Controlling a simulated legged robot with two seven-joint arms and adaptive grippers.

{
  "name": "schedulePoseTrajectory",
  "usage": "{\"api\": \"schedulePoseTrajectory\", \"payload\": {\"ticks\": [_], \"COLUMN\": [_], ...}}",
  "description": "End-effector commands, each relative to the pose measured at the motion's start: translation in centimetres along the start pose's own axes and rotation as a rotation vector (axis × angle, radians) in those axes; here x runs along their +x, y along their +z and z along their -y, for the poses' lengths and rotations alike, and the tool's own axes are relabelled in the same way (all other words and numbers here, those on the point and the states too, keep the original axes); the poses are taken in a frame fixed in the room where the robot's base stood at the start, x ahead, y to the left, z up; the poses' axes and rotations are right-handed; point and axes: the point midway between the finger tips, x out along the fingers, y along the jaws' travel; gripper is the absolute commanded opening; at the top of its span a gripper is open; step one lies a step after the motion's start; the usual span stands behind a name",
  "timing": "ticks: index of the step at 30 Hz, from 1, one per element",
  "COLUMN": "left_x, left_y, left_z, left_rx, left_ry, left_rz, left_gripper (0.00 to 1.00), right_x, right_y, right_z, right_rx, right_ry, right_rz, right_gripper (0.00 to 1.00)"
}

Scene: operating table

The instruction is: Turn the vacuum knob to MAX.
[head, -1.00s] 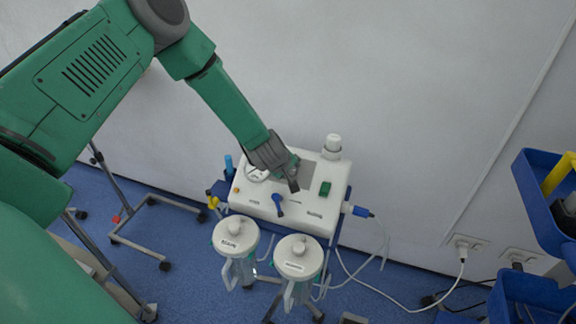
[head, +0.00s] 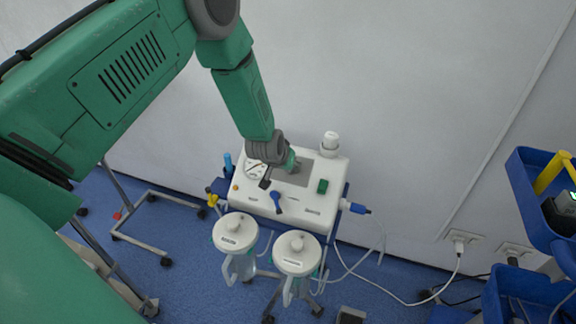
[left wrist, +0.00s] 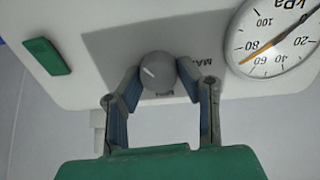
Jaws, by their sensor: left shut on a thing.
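The white suction unit (head: 318,207) stands against the wall in the head view, its top panel facing up. The grey round vacuum knob (left wrist: 157,72) shows in the left wrist view, with a white pointer mark toward its upper left. My left gripper (left wrist: 157,80) is shut on the knob, one finger on each side. Part of a "MAX" label shows right of the knob. In the head view my left gripper (head: 266,182) hides the knob. The pressure gauge (left wrist: 275,38) has an orange needle between 60 and 80; it also shows in the head view (head: 256,169). My right gripper is in no view.
A blue lever (head: 277,202) and a green switch (head: 322,186) sit on the panel. Two lidded canisters (head: 235,233) (head: 297,254) hang in front. A white bottle-like part (head: 330,143) stands at the back. A cable runs to a wall socket (head: 462,241). A blue cart (head: 535,215) stands right.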

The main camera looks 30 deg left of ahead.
Motion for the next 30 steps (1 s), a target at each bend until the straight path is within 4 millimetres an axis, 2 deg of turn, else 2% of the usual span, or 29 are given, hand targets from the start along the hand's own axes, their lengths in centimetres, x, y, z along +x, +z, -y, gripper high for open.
{"api": "schedulePoseTrajectory", "payload": {"ticks": [1,30], "left_x": [0.09,0.18], "left_y": [1.1,1.12], "left_z": [-0.29,0.27], "left_rx": [0.052,0.967], "left_ry": [0.004,0.006], "left_rz": [0.027,0.082], "left_gripper": [0.02,0.02], "right_x": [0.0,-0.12], "right_y": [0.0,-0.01], "right_z": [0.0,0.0], "right_rx": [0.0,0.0], "right_ry": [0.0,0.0], "right_rz": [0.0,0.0], "right_gripper": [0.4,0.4]}}
